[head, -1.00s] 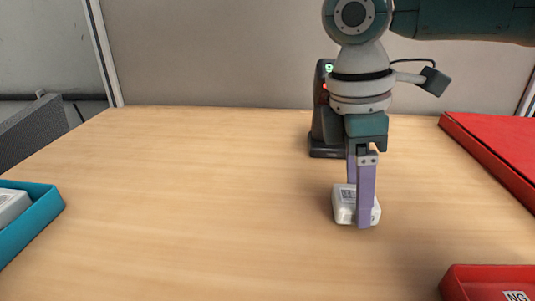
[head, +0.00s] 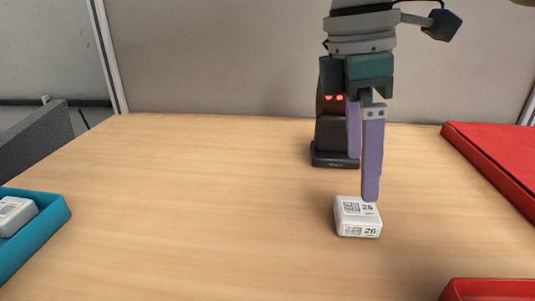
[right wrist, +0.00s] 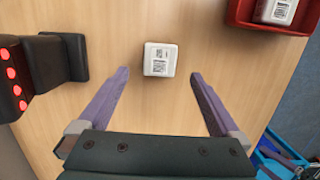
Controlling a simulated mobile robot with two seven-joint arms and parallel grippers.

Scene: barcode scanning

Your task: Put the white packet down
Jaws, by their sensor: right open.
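The white packet (head: 357,218) lies flat on the wooden table in the head view, with printed codes and "26" on its top and front. It also shows in the right wrist view (right wrist: 160,59), beyond the two fingertips. My right gripper (head: 364,175) is open and empty above and just behind the packet, its purple fingers apart. In the right wrist view the fingers (right wrist: 159,74) spread wide on either side, clear of the packet. My left gripper is not in view.
A black scanner (head: 333,135) with red lights stands behind the gripper. A teal tray (head: 48,228) with a white packet (head: 15,215) is at left. A red tray (head: 490,287) is at front right, a red surface (head: 497,150) behind it.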

